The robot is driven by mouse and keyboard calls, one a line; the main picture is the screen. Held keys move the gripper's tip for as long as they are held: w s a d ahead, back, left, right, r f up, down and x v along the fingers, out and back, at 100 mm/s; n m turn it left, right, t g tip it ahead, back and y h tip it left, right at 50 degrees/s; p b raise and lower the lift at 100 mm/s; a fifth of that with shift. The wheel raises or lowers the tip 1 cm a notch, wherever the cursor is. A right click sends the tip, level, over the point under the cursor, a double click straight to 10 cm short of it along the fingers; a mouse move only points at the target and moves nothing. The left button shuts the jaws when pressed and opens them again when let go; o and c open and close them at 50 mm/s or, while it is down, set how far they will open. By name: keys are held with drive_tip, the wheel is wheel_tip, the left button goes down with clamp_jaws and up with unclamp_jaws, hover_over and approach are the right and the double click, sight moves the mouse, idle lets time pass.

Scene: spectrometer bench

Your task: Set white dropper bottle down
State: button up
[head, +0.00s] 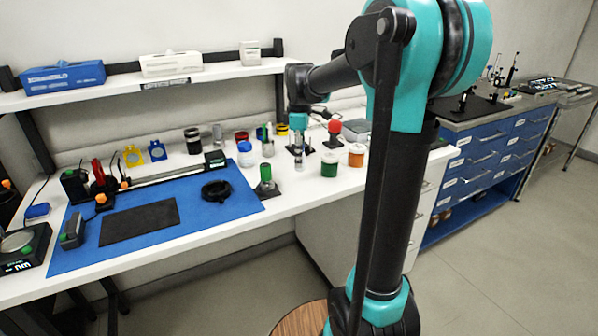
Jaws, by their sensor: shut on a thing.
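My gripper (298,148) is at the back right of the white bench, at the end of my teal and black arm, pointing down. It is shut on a small pale item, which I take as the white dropper bottle (292,184), low over or at the bench top. The fingers hide much of it, and I cannot tell whether its base touches the bench. The white bench top (318,195) shows bare in front of it.
A white jar with blue lid (245,153) and a green-topped post (266,180) stand to the left. A blue mat (215,215) covers the left bench.

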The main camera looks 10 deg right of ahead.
sight(300, 171)
drive_tip(key=shift+f, duration=2.65)
drive_tip(key=shift+f, duration=0.1)
drive_tip(key=o, duration=1.1)
wheel_tip(300, 171, up, 12)
drive_tip(key=shift+r, duration=0.1)
